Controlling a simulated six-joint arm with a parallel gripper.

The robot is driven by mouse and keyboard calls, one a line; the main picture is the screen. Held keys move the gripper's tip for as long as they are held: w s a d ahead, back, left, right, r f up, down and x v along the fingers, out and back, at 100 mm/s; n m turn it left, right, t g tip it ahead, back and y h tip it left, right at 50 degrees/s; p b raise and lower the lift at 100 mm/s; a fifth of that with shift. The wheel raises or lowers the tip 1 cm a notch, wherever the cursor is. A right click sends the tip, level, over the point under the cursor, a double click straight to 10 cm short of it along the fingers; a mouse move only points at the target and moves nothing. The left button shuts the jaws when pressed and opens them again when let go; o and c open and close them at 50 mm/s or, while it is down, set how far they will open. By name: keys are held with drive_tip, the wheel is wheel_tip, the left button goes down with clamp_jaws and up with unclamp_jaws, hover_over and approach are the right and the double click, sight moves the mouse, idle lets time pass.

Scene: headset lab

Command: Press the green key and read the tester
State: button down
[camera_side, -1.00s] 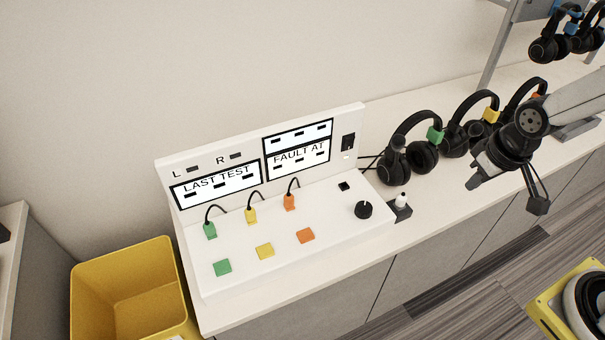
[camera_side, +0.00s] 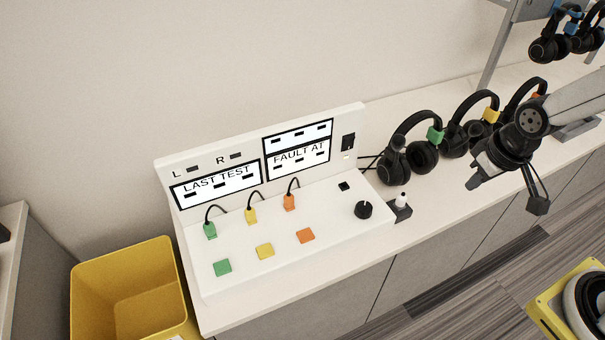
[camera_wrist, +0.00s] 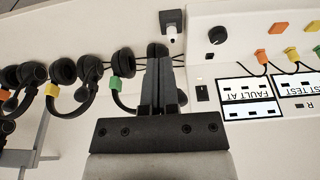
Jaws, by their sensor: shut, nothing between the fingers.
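The white tester (camera_side: 330,218) stands on the counter in the side view. Its green key (camera_side: 222,267) is at the front left, with a yellow key (camera_side: 264,251) and an orange key (camera_side: 305,236) to its right. The left display (camera_side: 217,184) reads LAST TEST and the right display (camera_side: 298,150) reads FAULT AT, both with short dashes. The L and R lamps above look dark. My gripper (camera_side: 474,184) is shut and empty, at the right, well apart from the tester. In the wrist view its fingers (camera_wrist: 158,62) are together; the green key is outside that view.
Headsets with green (camera_side: 435,136), yellow (camera_side: 491,115) and orange tags stand along the counter behind my gripper. A small dark block with a white top (camera_side: 401,207) sits beside the tester's dial (camera_side: 364,210). A yellow bin (camera_side: 128,285) is at the left.

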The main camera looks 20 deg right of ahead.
idle(0.3)
drive_tip(key=w+a+m+t+y, duration=0.15)
drive_tip(key=w+a+m, duration=0.35)
drive_tip(key=w+a, duration=0.5)
drive_tip(key=m+t+y, duration=0.3)
drive_tip(key=m+y, duration=0.2)
drive_tip(key=m, duration=0.9)
hover_over(226, 267)
wheel_tip(226, 267, down, 6)
drive_tip(key=shift+f, duration=0.15)
drive_tip(key=shift+f, duration=0.1)
drive_tip(key=shift+f, duration=4.3)
